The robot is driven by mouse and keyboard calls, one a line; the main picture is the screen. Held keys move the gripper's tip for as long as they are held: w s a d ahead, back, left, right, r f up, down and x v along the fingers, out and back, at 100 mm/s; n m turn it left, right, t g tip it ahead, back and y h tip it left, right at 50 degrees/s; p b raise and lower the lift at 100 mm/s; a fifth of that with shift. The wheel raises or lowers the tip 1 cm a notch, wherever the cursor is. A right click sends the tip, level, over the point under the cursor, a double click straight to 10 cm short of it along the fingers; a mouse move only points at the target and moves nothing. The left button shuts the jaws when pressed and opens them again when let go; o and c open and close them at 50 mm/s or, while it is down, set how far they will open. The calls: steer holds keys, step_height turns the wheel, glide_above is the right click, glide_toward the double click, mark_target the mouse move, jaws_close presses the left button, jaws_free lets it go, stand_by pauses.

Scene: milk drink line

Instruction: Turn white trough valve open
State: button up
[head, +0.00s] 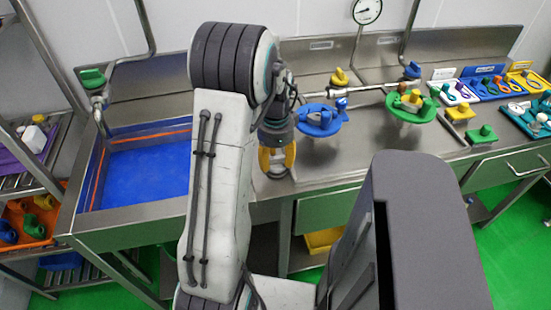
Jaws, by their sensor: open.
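I see no valve that is clearly white. A valve with a green handle (92,78) sits on the pipe at the back left corner of the steel trough (148,137), whose floor is blue. A yellow-handled valve (340,77) and a blue-handled valve (412,70) stand along the back of the counter. My gripper (277,158) is open, pointing down at the counter's front, right of the trough. Yellow shows around its fingers; I cannot tell whether this is a separate part. My arm hides part of the trough's right side.
Round holders with a blue rim (322,121) and a green rim (412,106) stand right of my gripper. Trays with small coloured parts (486,86) fill the right of the counter (360,160). A shelf rack (40,185) stands left. A gauge (367,11) is on the wall.

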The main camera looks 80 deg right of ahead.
steer(key=shift+o, duration=0.3)
jaws_close()
steer(key=shift+n, duration=0.3)
steer(key=n, duration=0.3)
steer(key=shift+s+n+b, duration=0.1)
steer(key=shift+n+b, duration=0.2)
steer(key=shift+b, duration=0.05)
steer(key=n, duration=0.4)
steer(key=shift+s+n+b, duration=0.15)
steer(key=shift+n+b, duration=0.15)
steer(key=n, duration=0.4)
steer(key=shift+s, duration=0.1)
steer(key=shift+s+d+n, duration=0.1)
steer(key=shift+d+n, duration=0.05)
steer(key=shift+n, duration=2.35)
